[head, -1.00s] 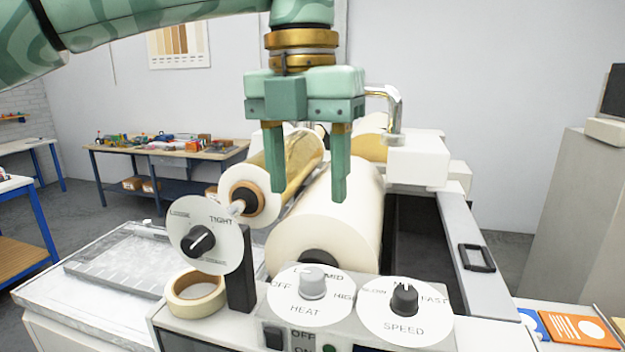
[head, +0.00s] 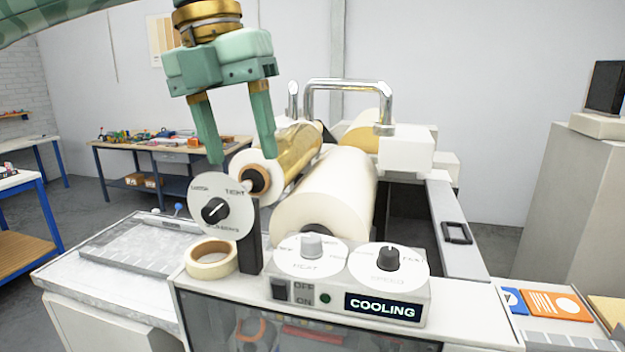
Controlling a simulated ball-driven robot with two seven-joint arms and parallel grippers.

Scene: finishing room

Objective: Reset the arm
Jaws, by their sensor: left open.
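My left gripper (head: 244,160) hangs from the upper left in the head view, its two fingers apart and pointing down, with nothing between them. Its fingertips appear just above the round tension dial (head: 221,206) and in front of the gold foil roll (head: 296,158). I cannot tell the exact depth gap. My right gripper is not in view. The machine has a heat dial (head: 311,250), a speed dial (head: 388,262) and a lit display (head: 382,307) reading "COOLING".
A large white roller (head: 330,195) lies behind the dials. A metal handle (head: 340,84) arches over the machine. A tape roll (head: 211,259) sits beside the tension dial. A workbench (head: 165,148) with small items stands behind at left. A grey cabinet (head: 580,200) stands at right.

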